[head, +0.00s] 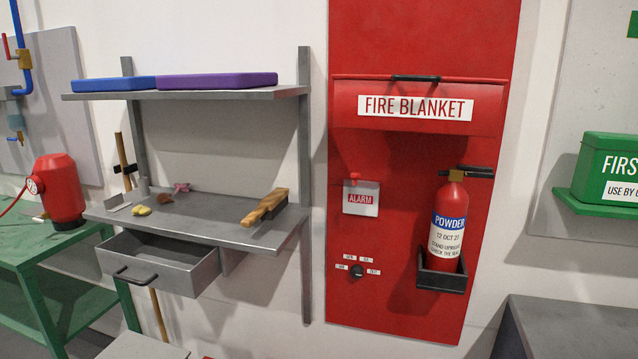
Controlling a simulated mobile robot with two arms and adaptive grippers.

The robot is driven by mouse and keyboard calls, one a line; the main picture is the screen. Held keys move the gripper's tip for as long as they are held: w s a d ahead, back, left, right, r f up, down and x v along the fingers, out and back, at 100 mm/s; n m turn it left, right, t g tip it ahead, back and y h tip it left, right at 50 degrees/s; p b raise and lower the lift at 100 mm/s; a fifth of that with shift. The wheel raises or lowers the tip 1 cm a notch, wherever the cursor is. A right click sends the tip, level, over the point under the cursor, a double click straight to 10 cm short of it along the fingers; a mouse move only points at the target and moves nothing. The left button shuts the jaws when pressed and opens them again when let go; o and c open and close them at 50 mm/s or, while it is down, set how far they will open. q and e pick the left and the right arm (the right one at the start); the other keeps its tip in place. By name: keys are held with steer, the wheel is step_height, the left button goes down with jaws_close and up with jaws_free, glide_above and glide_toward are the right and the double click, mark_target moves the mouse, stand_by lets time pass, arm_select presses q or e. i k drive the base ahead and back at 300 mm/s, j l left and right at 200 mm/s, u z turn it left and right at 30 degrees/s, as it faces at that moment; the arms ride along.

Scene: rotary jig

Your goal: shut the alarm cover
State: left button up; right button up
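The alarm unit (361,198) is a small pale grey-white square with a red "ALARM" label, fixed to the tall red panel (400,255) left of the extinguisher. A small red piece (355,178) sticks up at its top edge. The unit is small in the head view, and I cannot tell how far its cover is raised or which part is the cover. Neither of my grippers is in view.
A red extinguisher (448,225) stands in a dark holder right of the alarm. A fire blanket box (350,100) juts out above, and a dark knob (357,272) sits below. Left is a metal shelf (225,238) with an open drawer (165,270). A grey surface (570,330) is lower right.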

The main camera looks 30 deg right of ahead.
mark_target(355, 179)
steer(key=z, duration=1.2)
